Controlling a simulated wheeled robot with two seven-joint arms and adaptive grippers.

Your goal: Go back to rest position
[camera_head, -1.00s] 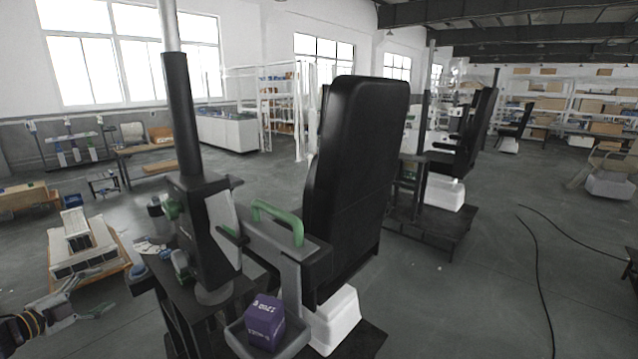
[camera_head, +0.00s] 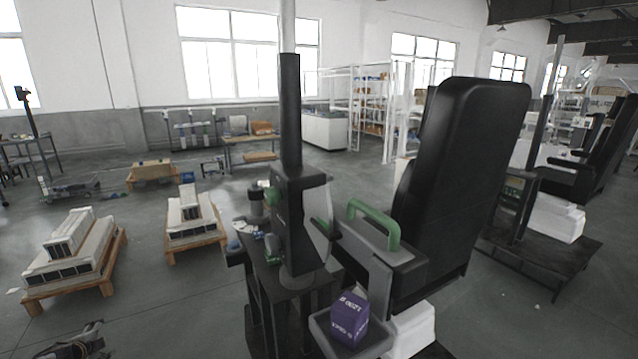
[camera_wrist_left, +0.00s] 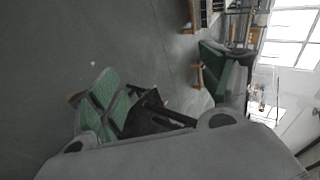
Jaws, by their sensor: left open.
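My left gripper (camera_head: 84,346) shows at the bottom left edge of the head view, partly cut off. In the left wrist view its two green-padded fingers (camera_wrist_left: 157,82) stand wide apart with nothing between them, over bare grey floor. It is well to the left of the work station with the black column (camera_head: 291,160). My right gripper is not in view.
A station with a black padded seat back (camera_head: 460,180), a green handle (camera_head: 374,222) and a purple box (camera_head: 350,318) in a grey tray stands right of centre. Pallets with stacked white parts (camera_head: 70,250) (camera_head: 192,213) stand at left. Open floor lies between.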

